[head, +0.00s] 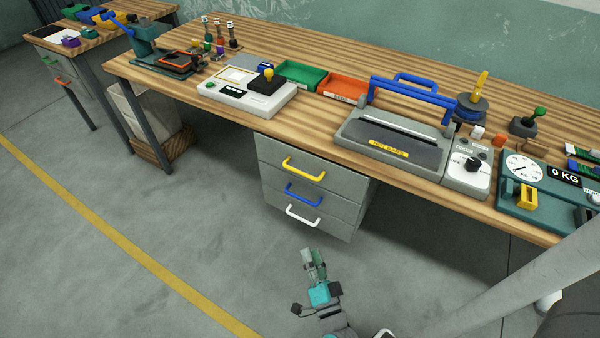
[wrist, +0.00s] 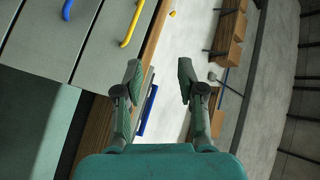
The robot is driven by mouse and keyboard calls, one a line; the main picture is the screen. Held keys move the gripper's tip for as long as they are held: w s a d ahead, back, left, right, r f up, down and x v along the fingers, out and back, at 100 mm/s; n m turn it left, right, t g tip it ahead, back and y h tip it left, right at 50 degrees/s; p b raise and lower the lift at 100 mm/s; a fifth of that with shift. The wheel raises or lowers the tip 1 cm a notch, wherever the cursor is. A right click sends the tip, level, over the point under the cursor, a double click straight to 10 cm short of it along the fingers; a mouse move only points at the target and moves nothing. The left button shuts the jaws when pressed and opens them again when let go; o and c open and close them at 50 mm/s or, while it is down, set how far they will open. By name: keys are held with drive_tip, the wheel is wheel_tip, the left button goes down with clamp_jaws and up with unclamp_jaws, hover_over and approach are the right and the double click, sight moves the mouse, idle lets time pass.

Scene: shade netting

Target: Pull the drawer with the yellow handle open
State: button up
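A grey drawer unit hangs under the workbench with three stacked drawers. The top drawer (head: 268,154) has the yellow handle (head: 304,170) and looks shut, its front level with the others. The yellow handle also shows at the top of the wrist view (wrist: 132,24), up and left of my fingers. My gripper (head: 314,258) is below and in front of the drawer unit in the head view. In the wrist view my gripper (wrist: 160,76) has its two fingers spread apart with nothing between them. It is clear of the handle.
Below the yellow handle are a blue handle (head: 303,195) and a white handle (head: 303,216). The workbench top (head: 325,63) overhangs the drawers and carries a sealer (head: 392,140), a scale (head: 545,195) and bins. The floor (head: 190,250) in front is clear.

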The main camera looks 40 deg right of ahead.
sight(300, 171)
drive_tip(key=w+d+m+g+h, duration=0.1)
drive_tip(key=w+d+m+h, duration=0.1)
drive_tip(key=w+d, duration=0.3)
drive_tip(key=w+d+m+g+h, duration=0.2)
drive_tip(key=w+d+m, duration=0.3)
drive_tip(key=w, duration=0.7)
drive_tip(key=w+d+m+g+h, duration=0.1)
drive_tip(key=w+d+m+h, duration=0.1)
drive_tip(key=w+d+m, duration=0.2)
drive_tip(key=shift+w+d+r+g+h, duration=0.1)
drive_tip(key=shift+w+d+h, duration=0.05)
drive_tip(key=shift+w+d, duration=0.5)
drive_tip(key=shift+w+d+r+g+h, duration=0.1)
drive_tip(key=shift+w+d, duration=0.3)
drive_tip(key=shift+w, duration=0.5)
drive_tip(key=shift+w+d+r+g+h, duration=0.1)
drive_tip(key=shift+w+d+h, duration=0.05)
drive_tip(key=shift+w+d, duration=0.5)
drive_tip(key=shift+w+a, duration=0.1)
clamp_jaws()
